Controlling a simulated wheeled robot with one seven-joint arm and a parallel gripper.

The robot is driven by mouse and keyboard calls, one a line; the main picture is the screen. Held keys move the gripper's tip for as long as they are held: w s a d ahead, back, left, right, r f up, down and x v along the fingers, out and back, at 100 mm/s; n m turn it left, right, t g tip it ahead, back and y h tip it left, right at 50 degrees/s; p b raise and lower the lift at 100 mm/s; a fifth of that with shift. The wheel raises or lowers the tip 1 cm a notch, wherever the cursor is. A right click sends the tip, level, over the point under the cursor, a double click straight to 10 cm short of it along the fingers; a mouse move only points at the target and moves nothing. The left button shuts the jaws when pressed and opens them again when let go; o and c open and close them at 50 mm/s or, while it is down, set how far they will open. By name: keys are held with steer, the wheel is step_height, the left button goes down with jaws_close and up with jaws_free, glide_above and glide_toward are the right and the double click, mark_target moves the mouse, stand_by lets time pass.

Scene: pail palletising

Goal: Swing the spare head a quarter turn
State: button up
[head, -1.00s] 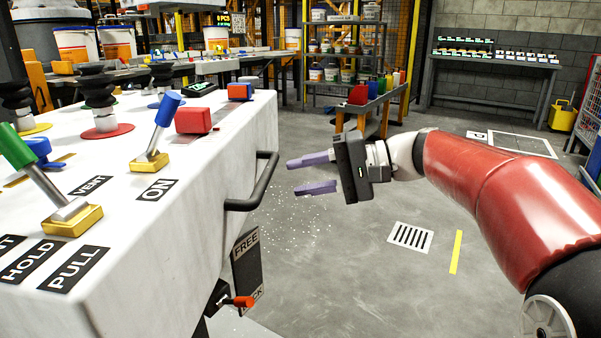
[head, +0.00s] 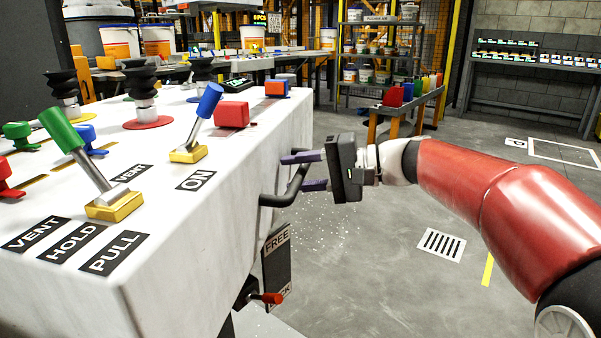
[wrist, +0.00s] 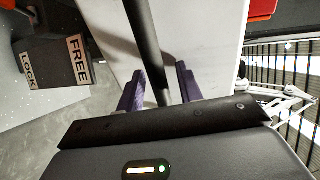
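The spare head is a white box (head: 215,245) on the left of the head view, carrying black suction cups and coloured levers. Its black bar handle (head: 275,199) is on the side facing my arm and shows in the wrist view (wrist: 145,40). My gripper (head: 294,172) has its purple fingers spread, one on each side of the bar, with gaps visible in the wrist view (wrist: 160,70). Below the handle, a dark plate (head: 276,262) reads FREE at the top and LOCK lower down, partly hidden. A red-tipped lever (head: 267,297) points near its lower end.
A green lever (head: 62,130) and a blue lever (head: 209,101) stand on the box top near VENT, HOLD, PULL and ON labels.

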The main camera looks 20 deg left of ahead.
jaws_close()
